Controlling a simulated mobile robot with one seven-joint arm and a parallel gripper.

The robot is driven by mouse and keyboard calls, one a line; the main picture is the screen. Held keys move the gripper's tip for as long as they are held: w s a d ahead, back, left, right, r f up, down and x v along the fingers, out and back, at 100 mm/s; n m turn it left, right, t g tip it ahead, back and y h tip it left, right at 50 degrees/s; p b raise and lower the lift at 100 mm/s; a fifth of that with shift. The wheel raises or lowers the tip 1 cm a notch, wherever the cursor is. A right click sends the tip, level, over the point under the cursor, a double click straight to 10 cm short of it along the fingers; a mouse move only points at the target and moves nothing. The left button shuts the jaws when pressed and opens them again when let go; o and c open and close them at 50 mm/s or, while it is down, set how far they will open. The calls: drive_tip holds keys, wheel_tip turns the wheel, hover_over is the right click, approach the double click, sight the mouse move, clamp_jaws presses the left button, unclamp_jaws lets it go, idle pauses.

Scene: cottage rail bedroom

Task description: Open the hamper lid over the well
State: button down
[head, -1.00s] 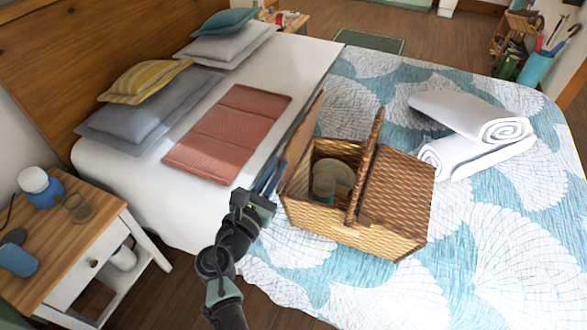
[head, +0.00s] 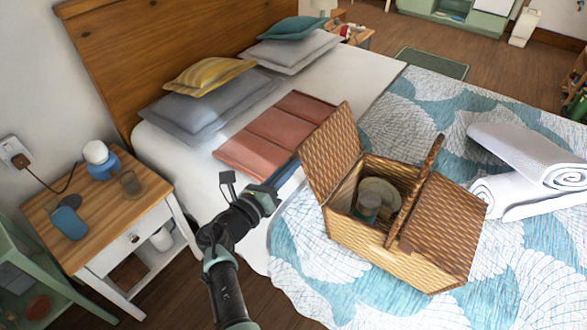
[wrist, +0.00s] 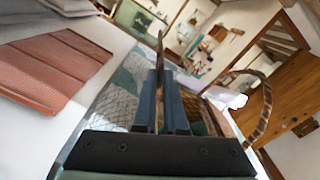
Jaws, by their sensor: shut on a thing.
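The wicker hamper (head: 380,250) stands on the bed with its left lid (head: 333,155) raised, leaning out to the left. Its well (head: 350,195) is uncovered and holds a pale round plate-like thing (head: 381,192) and a grey-green jar-like thing (head: 367,205). The right lid (head: 445,225) is down and the handle (head: 415,190) stands up between the lids. My gripper (head: 287,184) is at the left of the raised lid, its fingertips partly hidden behind it. In the wrist view, its blue fingers (wrist: 162,88) are shut on the lid, seen edge-on (wrist: 160,52).
A folded terracotta blanket (head: 268,135) lies left of the lid. Rolled white towels (head: 525,170) lie right of the hamper.

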drive_tip(key=shift+f, duration=0.15)
drive_tip(key=c, duration=1)
unclamp_jaws()
drive_tip(key=p+v, duration=0.1)
drive_tip(key=v, duration=1.2)
drive_tip(key=shift+a, duration=0.1)
drive_tip(key=shift+w, duration=0.1)
